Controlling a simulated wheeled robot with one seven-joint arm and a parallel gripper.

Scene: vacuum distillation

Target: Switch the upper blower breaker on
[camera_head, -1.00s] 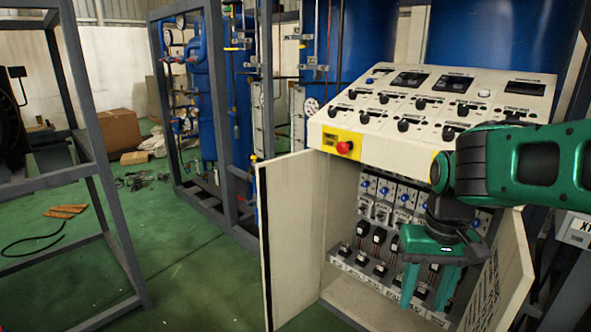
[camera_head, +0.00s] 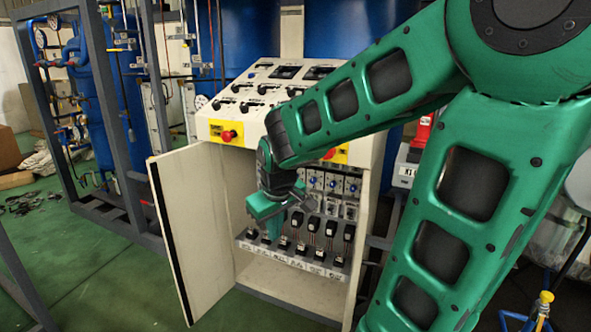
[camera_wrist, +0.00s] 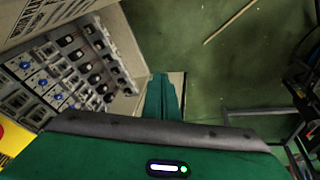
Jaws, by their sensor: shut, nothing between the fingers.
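The open control cabinet holds rows of breakers. A row with blue parts (camera_head: 331,186) is at the top, a row of black switches (camera_head: 331,228) is below it, and another row of black switches (camera_head: 314,254) is on the bottom ledge. The labels are too small to read, so I cannot tell which is the upper blower breaker. My gripper (camera_head: 271,231) is shut and empty, pointing down at the left part of the rows and hiding some breakers there. In the wrist view its closed fingers (camera_wrist: 162,97) are right of the breaker rows (camera_wrist: 87,52); contact cannot be told.
The cabinet's left door (camera_head: 190,228) stands open beside my gripper. Above is the sloped panel with knobs and a red emergency button (camera_head: 228,135) on yellow. My arm covers much of the panel's right side.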

